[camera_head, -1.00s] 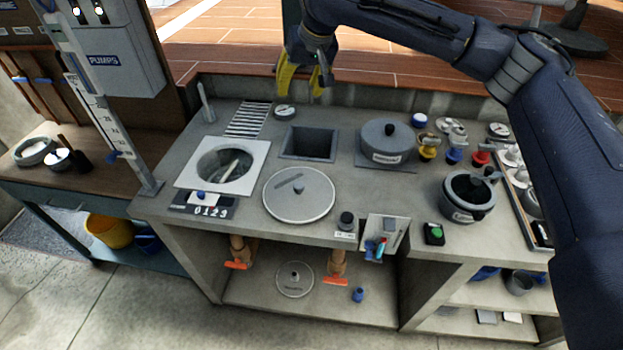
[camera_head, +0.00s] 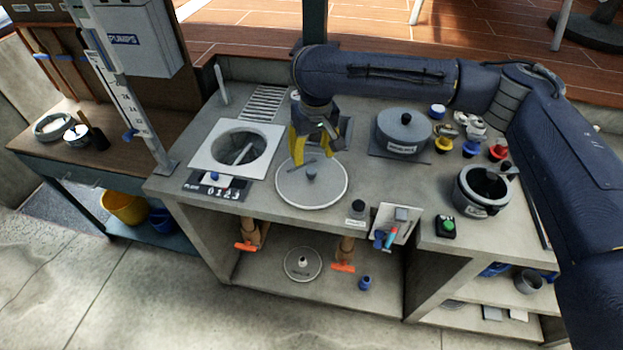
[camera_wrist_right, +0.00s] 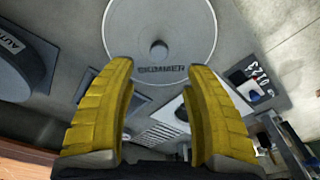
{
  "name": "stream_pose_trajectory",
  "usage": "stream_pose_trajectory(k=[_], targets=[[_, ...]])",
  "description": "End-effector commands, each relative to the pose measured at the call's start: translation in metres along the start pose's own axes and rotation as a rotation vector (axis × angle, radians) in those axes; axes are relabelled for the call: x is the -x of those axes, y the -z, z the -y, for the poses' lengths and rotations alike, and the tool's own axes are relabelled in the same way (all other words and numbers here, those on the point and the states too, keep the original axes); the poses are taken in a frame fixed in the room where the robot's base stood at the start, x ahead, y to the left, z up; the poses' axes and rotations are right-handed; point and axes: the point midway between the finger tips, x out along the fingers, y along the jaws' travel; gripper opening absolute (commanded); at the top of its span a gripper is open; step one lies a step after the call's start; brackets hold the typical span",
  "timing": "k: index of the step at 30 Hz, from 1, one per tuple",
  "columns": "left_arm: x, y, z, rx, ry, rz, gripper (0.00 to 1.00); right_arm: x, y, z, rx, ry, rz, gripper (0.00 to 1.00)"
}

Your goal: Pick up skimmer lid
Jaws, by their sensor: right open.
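The skimmer lid (camera_head: 312,192) is a round grey disc with a small knob (camera_head: 311,176) at its centre. It lies flat on the counter, right of the square-framed round opening. In the right wrist view the lid (camera_wrist_right: 190,30) fills the top and shows the word SKIMMER below its knob (camera_wrist_right: 158,50). My right gripper (camera_head: 318,158) has yellow fingers and is over the far edge of the lid. Its fingers (camera_wrist_right: 160,90) are open with nothing between them, and the knob appears beyond the fingertips. My left gripper is not in view.
The square-framed opening (camera_head: 205,160) is left of the lid. A grey lidded pot (camera_head: 404,125) stands to the right, partly near my arm. A number panel (camera_head: 208,189), a small dark knob (camera_head: 357,207) and a tool plate (camera_head: 405,215) sit near the counter's front edge.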

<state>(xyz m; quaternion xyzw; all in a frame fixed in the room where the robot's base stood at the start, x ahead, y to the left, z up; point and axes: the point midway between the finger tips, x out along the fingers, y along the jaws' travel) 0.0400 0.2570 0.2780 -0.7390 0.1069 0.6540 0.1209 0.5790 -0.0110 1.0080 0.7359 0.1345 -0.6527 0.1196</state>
Motion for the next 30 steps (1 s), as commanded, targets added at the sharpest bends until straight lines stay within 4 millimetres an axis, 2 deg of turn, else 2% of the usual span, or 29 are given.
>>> stream_pose_trajectory(k=[6,17,30], targets=[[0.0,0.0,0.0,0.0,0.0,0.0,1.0,-0.026,0.0,0.001,-0.001,0.002,0.001,0.52],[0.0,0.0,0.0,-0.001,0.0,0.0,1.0,-0.042,0.0,0.0,-0.002,0.002,0.0,0.52],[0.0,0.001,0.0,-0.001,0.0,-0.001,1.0,-0.084,-0.001,-0.002,-0.003,0.001,0.0,0.52]])
